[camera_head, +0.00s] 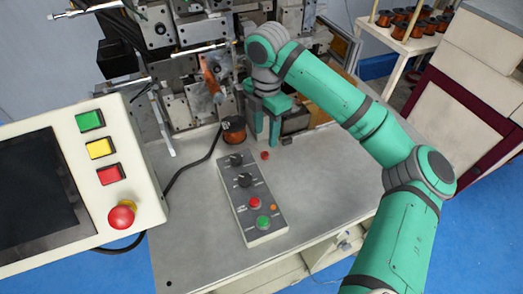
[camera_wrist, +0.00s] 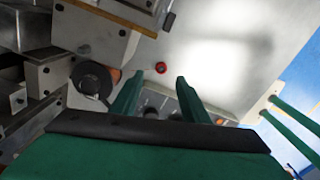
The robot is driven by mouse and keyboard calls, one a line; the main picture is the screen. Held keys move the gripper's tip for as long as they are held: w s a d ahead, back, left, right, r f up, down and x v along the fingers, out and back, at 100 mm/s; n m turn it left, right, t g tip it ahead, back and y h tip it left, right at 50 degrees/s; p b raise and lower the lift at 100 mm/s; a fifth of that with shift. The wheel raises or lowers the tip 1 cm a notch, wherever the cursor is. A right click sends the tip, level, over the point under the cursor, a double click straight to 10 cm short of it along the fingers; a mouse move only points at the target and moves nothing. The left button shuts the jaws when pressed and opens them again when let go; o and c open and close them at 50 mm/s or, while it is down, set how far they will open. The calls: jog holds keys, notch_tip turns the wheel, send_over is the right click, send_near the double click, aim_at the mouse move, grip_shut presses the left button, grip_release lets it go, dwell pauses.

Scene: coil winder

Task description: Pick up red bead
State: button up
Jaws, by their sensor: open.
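A small red bead (camera_head: 265,156) lies on the grey worktop, just right of the control box's top end. It also shows in the wrist view (camera_wrist: 161,67), between the lines of the two fingers and a little beyond their tips. My gripper (camera_head: 266,142) points down and is open. Its green fingers appear in the wrist view (camera_wrist: 161,79) with nothing between them. In the head view the bead is just below the fingertips; I cannot tell the exact height of the gap.
A copper coil spool (camera_head: 234,130) stands left of my gripper. The control box (camera_head: 251,197) with knobs and buttons lies in front, and a button panel (camera_head: 118,170) stands at left. The winding machine (camera_head: 185,105) rises behind. The worktop (camera_head: 325,185) is clear to the right.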

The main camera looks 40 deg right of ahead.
aim_at(265, 154)
jog(key=shift+s+f, duration=0.15)
jog(key=shift+f, duration=0.4)
jog(key=shift+s+f, duration=0.15)
jog(key=shift+f, duration=0.35)
jog(key=shift+a+f, duration=0.1)
jog(key=shift+f, duration=0.35)
jog(key=shift+w+f, duration=0.1)
jog(key=shift+f, duration=2.3)
jog(key=shift+c, duration=0.4)
grip_shut()
